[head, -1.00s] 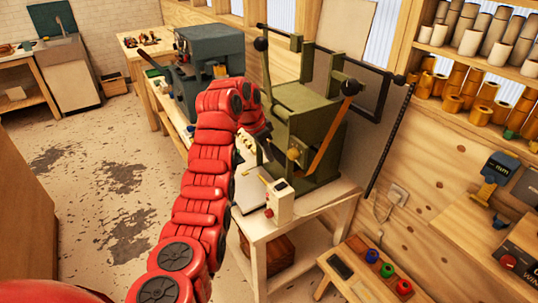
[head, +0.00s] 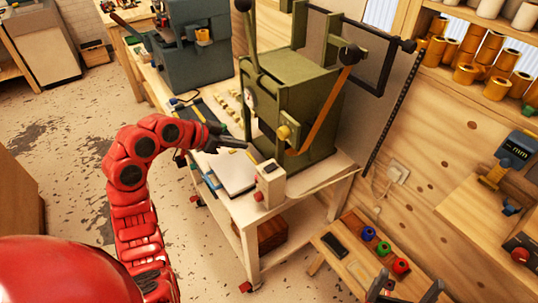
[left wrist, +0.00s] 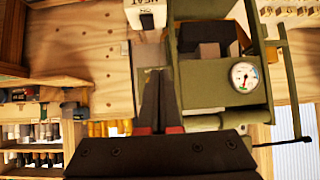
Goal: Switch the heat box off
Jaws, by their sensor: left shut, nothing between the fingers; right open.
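The heat box (head: 270,184) is a small pale box with a red switch low on its front. It stands at the front corner of the white cart, beside the green press. In the left wrist view the heat box (left wrist: 146,14) shows at the top edge, cut off, with "HEAT" lettering. My left gripper (head: 244,144) is shut and empty, behind and left of the heat box and apart from it. Its closed fingers (left wrist: 158,75) point towards the box in the left wrist view. My right gripper (head: 407,286) is open at the bottom edge, partly cut off.
The green press (head: 295,105) with its levers stands right behind the heat box. A white sheet (head: 235,172) lies on the cart left of it. A low bench with coloured spools (head: 368,233) stands to the right. The floor left of the cart is clear.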

